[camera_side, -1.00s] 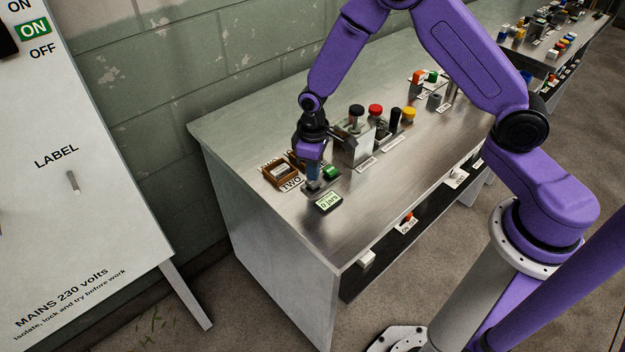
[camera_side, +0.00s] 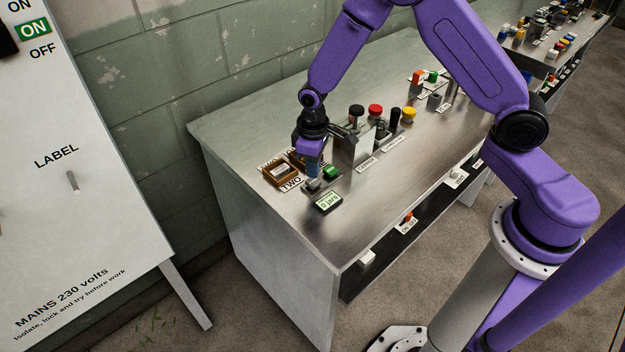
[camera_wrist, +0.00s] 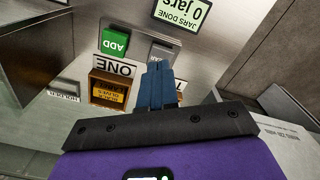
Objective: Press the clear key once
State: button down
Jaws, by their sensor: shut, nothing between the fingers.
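The grey key (camera_side: 313,185), whose lettering I cannot read, sits beside the green ADD key (camera_side: 331,172) on the metal bench top. In the wrist view the grey key (camera_wrist: 162,52) lies just beyond my fingertips, partly hidden by them, with the ADD key (camera_wrist: 115,42) to its left. My gripper (camera_side: 313,172) is shut and empty, its blue fingers pointing down just above the grey key. They also show in the wrist view (camera_wrist: 160,70). The jars-done display (camera_side: 328,202) in front of the keys reads 0 jars.
Brown bins (camera_side: 281,174) labelled ONE and TWO stand close to the left and behind my fingers. A metal block (camera_side: 345,146) and several coloured knobs stand to the right. The front left of the bench top is clear.

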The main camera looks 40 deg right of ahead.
aim_at(313, 181)
jog(key=shift+r, duration=2.25)
